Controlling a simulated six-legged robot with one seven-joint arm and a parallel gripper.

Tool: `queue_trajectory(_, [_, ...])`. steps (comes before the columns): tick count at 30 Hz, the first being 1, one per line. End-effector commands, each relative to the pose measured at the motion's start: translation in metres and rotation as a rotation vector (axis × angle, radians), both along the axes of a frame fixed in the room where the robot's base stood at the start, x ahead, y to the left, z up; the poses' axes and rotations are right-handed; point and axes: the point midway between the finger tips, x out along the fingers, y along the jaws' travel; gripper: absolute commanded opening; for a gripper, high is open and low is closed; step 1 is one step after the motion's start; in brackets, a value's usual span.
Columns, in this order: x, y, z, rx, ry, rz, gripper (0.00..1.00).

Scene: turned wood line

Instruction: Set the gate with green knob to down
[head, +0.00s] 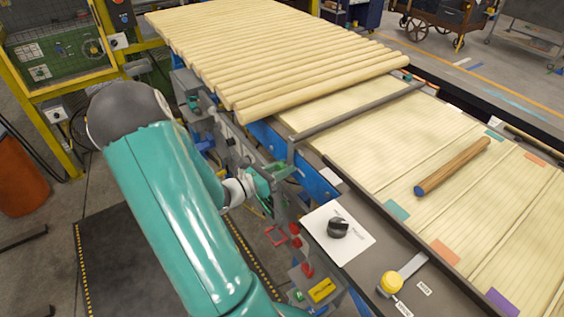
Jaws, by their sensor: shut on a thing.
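A long grey gate bar (357,110) lies across the slatted bed, just in front of the row of pale wooden poles. At its near end, beside the blue rail, is a small green part (281,171) that looks like the gate's green knob. My gripper (265,187) is at this green part, low beside the machine's near side. It appears shut on the green knob, though the fingertips are small and partly hidden. I cannot tell from this view whether the gate is up or down.
A black rotary knob (338,228) on a white plate and a yellow knob (390,283) on a grey lever stand to the right. Red handles (278,237) and a yellow block (321,290) sit below. One brown pole (453,167) lies on the bed.

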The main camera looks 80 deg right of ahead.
Motion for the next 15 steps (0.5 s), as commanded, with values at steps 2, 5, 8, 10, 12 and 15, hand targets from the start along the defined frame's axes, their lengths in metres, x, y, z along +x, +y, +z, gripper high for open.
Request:
queue_trajectory(2, [0.0006, 0.0016, -0.0046, 0.012, 0.000, 0.003, 0.00])
queue_trajectory(5, [0.0006, 0.0018, -0.0052, 0.014, -0.001, 0.003, 0.00])
queue_trajectory(8, [0.0006, 0.0021, -0.0058, 0.016, -0.002, 0.004, 0.00])
queue_trajectory(10, [0.0006, 0.0021, -0.0059, 0.016, -0.002, 0.003, 0.40])
queue_trajectory(12, [0.0005, 0.0019, -0.0053, 0.014, -0.002, 0.003, 0.52])
queue_trajectory(15, [0.0003, 0.0015, -0.0045, 0.011, -0.002, 0.002, 0.52])
